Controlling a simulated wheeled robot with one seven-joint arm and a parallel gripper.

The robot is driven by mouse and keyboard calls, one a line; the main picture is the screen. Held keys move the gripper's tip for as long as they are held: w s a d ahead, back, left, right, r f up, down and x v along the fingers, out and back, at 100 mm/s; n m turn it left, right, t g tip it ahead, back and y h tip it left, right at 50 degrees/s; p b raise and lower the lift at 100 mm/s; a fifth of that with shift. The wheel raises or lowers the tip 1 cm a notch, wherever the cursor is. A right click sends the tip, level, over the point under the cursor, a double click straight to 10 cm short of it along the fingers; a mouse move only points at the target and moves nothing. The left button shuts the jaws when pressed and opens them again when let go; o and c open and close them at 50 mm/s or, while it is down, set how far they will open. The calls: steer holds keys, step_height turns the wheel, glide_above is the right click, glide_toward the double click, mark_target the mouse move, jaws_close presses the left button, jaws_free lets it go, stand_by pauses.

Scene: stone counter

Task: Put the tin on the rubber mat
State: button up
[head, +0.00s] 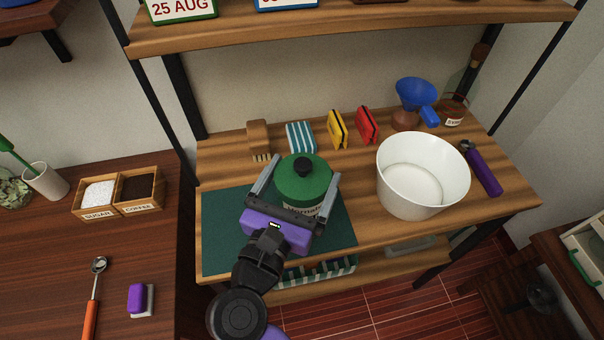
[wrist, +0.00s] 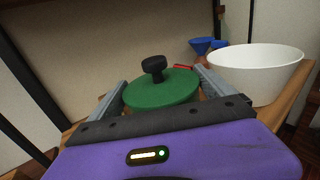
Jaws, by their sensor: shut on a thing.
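The tin (head: 302,181) is green with a black knob on its lid and a pale label on its front. It also shows in the wrist view (wrist: 165,90). My gripper (head: 295,180) is shut on the tin, with one grey finger on each side of it. The dark green rubber mat (head: 225,232) lies on the wooden shelf top. The tin is over the back right part of the mat in the head view. My gripper hides its base, so I cannot tell whether it touches the mat.
A large white bowl (head: 422,177) stands to the right, with a purple-handled tool (head: 484,170) beyond it. A wooden brush (head: 258,140), a striped item (head: 300,137), yellow (head: 337,129) and red (head: 367,125) items and a blue funnel (head: 415,92) stand behind. An upper shelf (head: 350,30) overhangs the back.

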steer(key=shift+f, duration=0.1)
steer(key=o, duration=1.8)
steer(key=shift+c, duration=0.2)
steer(key=shift+r, duration=0.2)
steer(key=b+v, duration=0.2)
steer(key=v, duration=1)
